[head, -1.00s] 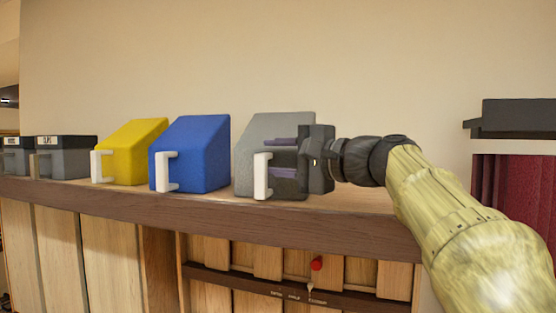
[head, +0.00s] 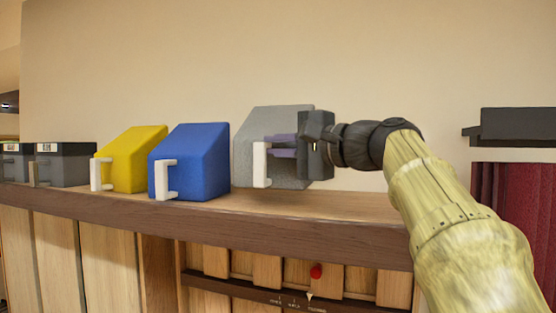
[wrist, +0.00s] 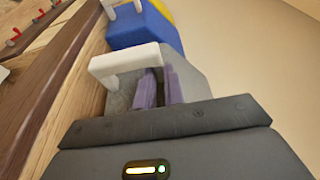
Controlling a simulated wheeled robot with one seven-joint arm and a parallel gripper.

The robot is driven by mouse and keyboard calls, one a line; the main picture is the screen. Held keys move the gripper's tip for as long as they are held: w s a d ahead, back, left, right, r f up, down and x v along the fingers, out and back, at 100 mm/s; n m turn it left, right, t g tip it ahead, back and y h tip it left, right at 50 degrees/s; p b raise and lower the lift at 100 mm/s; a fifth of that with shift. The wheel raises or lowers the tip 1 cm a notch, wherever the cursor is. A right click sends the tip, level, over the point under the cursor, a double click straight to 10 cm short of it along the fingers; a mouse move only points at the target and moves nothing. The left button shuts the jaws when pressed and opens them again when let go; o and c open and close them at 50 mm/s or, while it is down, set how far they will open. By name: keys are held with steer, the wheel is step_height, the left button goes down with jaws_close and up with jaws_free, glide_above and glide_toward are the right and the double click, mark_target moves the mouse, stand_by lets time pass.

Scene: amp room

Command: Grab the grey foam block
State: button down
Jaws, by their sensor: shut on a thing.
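The grey foam block (head: 262,124) has a sloped top and a white handle (head: 261,165) on its front. In the head view it hangs slightly above the wooden shelf, right of the blue block. My gripper (head: 279,147) reaches it from the right, shut on it with purple fingers. In the wrist view the fingers (wrist: 160,87) lie against the grey block (wrist: 192,80), close beside its white handle (wrist: 125,60). The exact contact of both fingertips is hidden.
A blue block (head: 192,160) and a yellow block (head: 135,158), each with a white handle, stand on the shelf (head: 330,205) to the left. Dark grey boxes (head: 65,165) are at the far left. The shelf below and right of the grey block is clear.

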step_height(320, 180, up, 14)
steer(key=p, duration=0.7)
steer(key=shift+r+p, duration=0.2)
steer(key=shift+p, duration=0.1)
steer(key=shift+w, duration=0.1)
